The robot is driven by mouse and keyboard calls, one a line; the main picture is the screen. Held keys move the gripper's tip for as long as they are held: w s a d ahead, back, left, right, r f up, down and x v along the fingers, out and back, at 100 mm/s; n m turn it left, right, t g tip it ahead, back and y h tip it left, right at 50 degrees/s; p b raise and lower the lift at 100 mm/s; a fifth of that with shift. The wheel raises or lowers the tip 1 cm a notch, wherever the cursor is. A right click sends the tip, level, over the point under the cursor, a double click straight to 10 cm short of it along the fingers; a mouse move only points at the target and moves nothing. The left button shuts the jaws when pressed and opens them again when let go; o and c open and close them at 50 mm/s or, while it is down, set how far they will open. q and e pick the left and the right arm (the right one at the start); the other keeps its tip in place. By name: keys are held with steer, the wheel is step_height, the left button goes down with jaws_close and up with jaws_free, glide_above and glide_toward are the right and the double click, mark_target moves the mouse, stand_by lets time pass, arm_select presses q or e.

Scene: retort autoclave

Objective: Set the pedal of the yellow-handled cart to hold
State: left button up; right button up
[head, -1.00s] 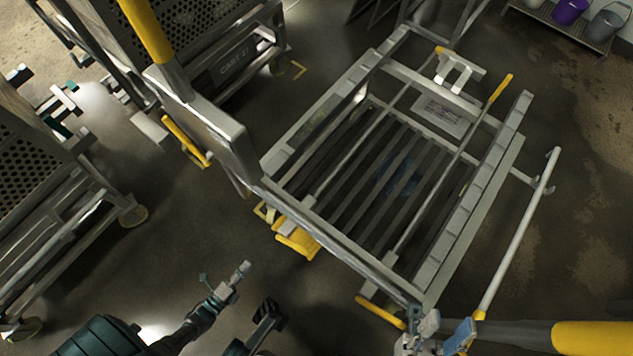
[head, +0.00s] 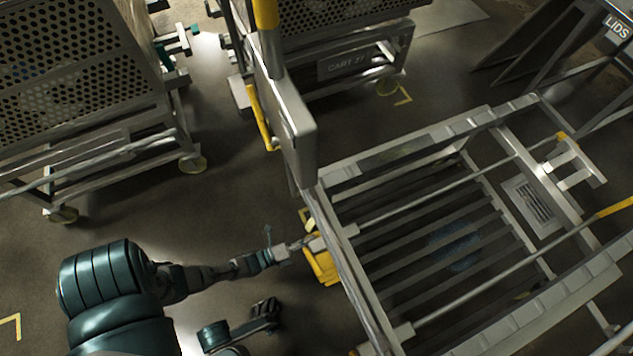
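The nearest cart is a grey slatted frame (head: 372,303) in the right half of the head view. A yellow post (head: 265,14) rises at its far left corner, above a grey upright plate (head: 285,115). A yellow pedal (head: 322,268) sits low at the cart's left end, partly hidden under the frame. My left gripper (head: 296,246) reaches in from the left, with its tip right beside the pedal's upper part. I cannot tell whether they touch. The gripper's fingers are too small and overlapped to tell their opening.
A perforated cart (head: 80,75) stands at the upper left. Another, marked CART 27 (head: 350,63), stands behind the upright plate. A yellow bar (head: 260,118) runs low beside the plate. Open floor (head: 125,225) lies left of the nearest cart.

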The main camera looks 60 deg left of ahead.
arm_select(q)
steer(key=shift+w+f, duration=0.1)
steer(key=shift+w, duration=0.4)
steer(key=shift+w+d, duration=0.1)
steer(key=shift+w, duration=0.3)
jaws_close()
steer(key=shift+s+f+n, duration=0.1)
steer(key=shift+f+n, duration=0.65)
steer(key=shift+n, duration=0.5)
steer(key=shift+f+n, duration=0.75)
steer(key=shift+n, duration=0.5)
